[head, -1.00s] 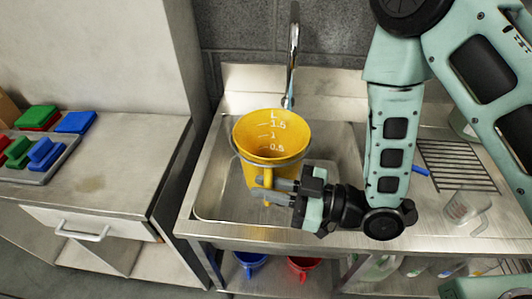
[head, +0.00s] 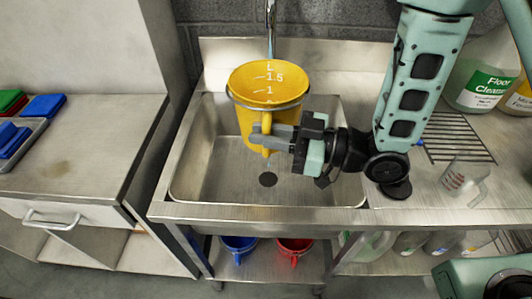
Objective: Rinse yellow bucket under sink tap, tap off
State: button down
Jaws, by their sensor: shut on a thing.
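The yellow bucket (head: 262,107) is upright, with white measuring marks inside its wall and a metal band below its rim. My gripper (head: 268,138) is shut on its handle on the near side and holds it over the sink basin (head: 215,178). The tap (head: 270,25) rises behind the bucket at the top of the picture. The drain (head: 267,180) shows in the basin floor below the bucket.
A drying rack (head: 455,140), a clear jug (head: 466,182) and a floor cleaner bottle (head: 487,80) stand right of the sink. A counter (head: 90,140) with colored pads (head: 42,106) is at left. Blue (head: 238,245) and red buckets (head: 294,248) sit on the lower shelf.

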jog(key=w+p, duration=0.2)
jog(key=w, duration=0.7)
jog(key=shift+w+d, duration=0.1)
jog(key=shift+d, duration=0.05)
jog(key=shift+r, duration=0.1)
dwell(1.3)
jog(key=s+p, duration=0.1)
jog(key=s, duration=0.3)
jog(key=s+p, duration=0.1)
jog(key=s, duration=0.4)
jog(key=s+p, duration=0.1)
jog(key=s, duration=0.3)
jog(key=shift+s+a+r+p, duration=0.2)
jog(key=shift+a+r+p, duration=0.05)
jog(key=shift+p, duration=0.1)
jog(key=shift+s+f+p, duration=0.25)
jog(key=shift+s+p, duration=0.1)
jog(key=shift+p, duration=0.05)
